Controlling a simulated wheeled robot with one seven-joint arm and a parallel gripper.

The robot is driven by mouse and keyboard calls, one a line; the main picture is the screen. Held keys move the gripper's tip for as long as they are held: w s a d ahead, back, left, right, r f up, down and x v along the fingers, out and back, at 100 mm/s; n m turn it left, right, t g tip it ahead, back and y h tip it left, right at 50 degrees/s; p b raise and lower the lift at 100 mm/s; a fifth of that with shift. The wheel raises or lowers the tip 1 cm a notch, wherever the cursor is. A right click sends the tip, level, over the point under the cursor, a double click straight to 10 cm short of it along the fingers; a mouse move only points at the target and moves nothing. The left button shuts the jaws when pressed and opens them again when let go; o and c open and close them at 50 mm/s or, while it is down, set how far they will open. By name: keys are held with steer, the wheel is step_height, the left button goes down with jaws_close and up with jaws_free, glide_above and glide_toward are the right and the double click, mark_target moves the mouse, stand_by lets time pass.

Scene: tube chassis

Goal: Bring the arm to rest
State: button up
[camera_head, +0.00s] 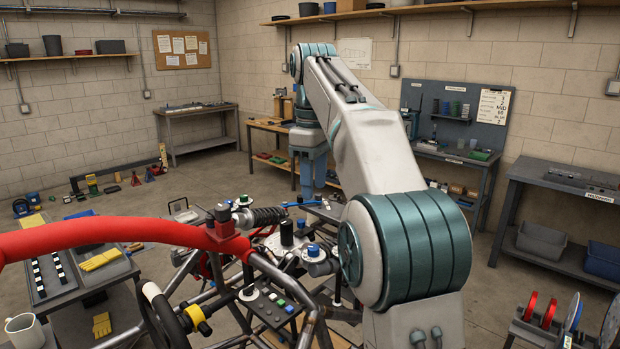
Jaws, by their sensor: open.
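My arm (375,145) fills the middle of the view, bent with its upper link rising to the left and its wrist hanging down. My gripper (309,184) points downward above the tube chassis area, with its blue fingers apart and nothing seen between them. The tube chassis (145,230), with a thick red tube and grey tubes, spans the lower left. A grey round plate (262,240) with a black cylinder (286,232) and blue-topped parts sits on it, below and left of my gripper. The gap between my fingertips and the parts behind is hard to judge.
A button panel (270,306) and a steering wheel (160,315) are at the front of the chassis. A workbench with a pegboard (455,110) stands behind my arm. A dark table with bins (555,240) is at right.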

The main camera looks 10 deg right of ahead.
steer(key=s+f+m+t+b, duration=0.1)
steer(key=s+f+m+t, duration=0.2)
steer(key=s+f+m, duration=0.7)
steer(key=s+f, duration=1.4)
steer(key=s, duration=0.1)
steer(key=shift+f+t+b, duration=0.2)
steer(key=shift+t+b, duration=0.15)
steer(key=shift+t, duration=0.05)
